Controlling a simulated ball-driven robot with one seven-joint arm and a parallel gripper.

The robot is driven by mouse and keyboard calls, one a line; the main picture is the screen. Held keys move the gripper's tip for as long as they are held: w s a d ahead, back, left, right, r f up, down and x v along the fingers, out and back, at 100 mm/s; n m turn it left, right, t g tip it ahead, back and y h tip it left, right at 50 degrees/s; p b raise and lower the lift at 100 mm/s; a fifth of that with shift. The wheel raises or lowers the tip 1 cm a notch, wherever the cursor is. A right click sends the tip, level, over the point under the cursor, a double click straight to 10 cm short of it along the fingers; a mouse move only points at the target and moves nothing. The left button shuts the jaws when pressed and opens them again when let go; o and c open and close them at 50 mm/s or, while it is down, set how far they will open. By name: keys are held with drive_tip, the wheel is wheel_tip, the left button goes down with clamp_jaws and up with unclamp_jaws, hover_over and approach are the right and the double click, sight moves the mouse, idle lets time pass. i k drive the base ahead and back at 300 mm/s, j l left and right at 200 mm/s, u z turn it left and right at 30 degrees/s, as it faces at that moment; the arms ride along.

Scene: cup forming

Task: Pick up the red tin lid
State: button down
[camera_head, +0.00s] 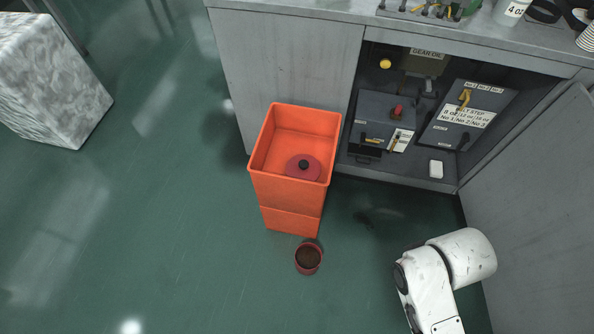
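The red tin lid (293,172) is a round dark-red disc with a black knob. It lies inside the orange bin (285,200), toward its near right corner. The bin is tall, open at the top, and stands on the floor against the grey cabinet. A small red tin (297,260) holding something dark brown stands open on the floor just in front of the bin. White links of my arm show at the lower right, apart from the bin and the lid. My gripper is outside the picture.
An open grey cabinet (285,50) stands behind, with boxes and small parts inside. Its door (535,190) swings out on the right. A marbled block (45,85) stands at upper left. The green floor (150,230) to the left is clear.

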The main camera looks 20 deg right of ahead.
sight(303, 166)
drive_tip(key=i+l+u, duration=0.1)
drive_tip(key=i, duration=0.4)
drive_tip(key=i+l+u, duration=0.1)
drive_tip(key=i+l, duration=0.3)
drive_tip(key=i, duration=0.1)
